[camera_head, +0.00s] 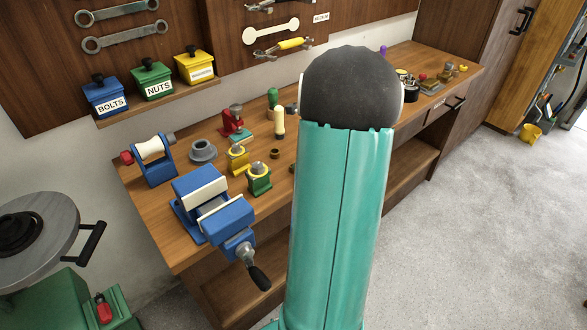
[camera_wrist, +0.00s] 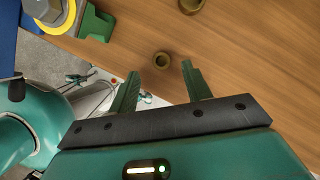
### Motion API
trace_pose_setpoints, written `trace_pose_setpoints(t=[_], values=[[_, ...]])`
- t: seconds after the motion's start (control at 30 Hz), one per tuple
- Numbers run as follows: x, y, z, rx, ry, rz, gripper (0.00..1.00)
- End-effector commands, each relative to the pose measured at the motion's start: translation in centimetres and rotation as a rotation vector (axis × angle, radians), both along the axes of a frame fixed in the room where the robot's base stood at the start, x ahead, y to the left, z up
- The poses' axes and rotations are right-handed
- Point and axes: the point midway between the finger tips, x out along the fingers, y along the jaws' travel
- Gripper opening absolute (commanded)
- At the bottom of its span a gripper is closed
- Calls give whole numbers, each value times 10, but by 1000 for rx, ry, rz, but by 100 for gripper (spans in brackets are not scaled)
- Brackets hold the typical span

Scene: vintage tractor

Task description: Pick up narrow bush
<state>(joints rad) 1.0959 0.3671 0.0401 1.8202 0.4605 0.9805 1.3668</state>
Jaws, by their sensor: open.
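A small brown, brass-like ring, which looks like the narrow bush (camera_wrist: 162,60), stands on the wooden bench top in the wrist view. My gripper (camera_wrist: 160,69) is open, its two green fingers apart. In that view the bush appears between and just beyond the fingertips, with nothing held; I cannot tell the height gap. A larger ring of similar colour (camera_wrist: 191,4) is cut off at the top edge. In the head view, the larger ring (camera_head: 275,153) shows left of my arm, and the small one (camera_head: 292,168) is mostly hidden behind it. My gripper is hidden there.
A green and yellow part (camera_head: 259,178) stands left of the bushes, near a yellow one (camera_head: 237,158). A blue vise (camera_head: 215,205) is at the bench's front left. The bench top (camera_wrist: 250,50) right of the small bush is clear in the wrist view.

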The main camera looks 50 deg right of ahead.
Motion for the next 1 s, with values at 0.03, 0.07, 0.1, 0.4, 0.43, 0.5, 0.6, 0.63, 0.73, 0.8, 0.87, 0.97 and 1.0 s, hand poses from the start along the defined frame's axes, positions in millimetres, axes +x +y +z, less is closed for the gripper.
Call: trace_pose_setpoints(t=[0.03, 0.07, 0.1, 0.4, 0.43, 0.5, 0.6, 0.63, 0.73, 0.8, 0.87, 0.97, 1.0], values=[[3, 1, -9, 4, 2, 0, 49], [5, 1, -14, 4, 2, 0, 49], [8, 2, -19, 4, 2, -2, 49], [14, 5, -34, 0, 1, -1, 49], [14, 5, -34, 0, 1, -1, 49], [14, 5, -34, 0, 1, -1, 47], [14, 5, -34, 0, 1, -1, 27], [14, 5, -34, 0, 1, -1, 21], [14, 5, -34, 1, 1, -1, 1], [14, 5, -34, 0, 1, -1, 0], [14, 5, -34, 0, 1, -1, 0], [14, 5, -34, 0, 1, -1, 0], [14, 5, -33, 0, 1, -1, 0]])
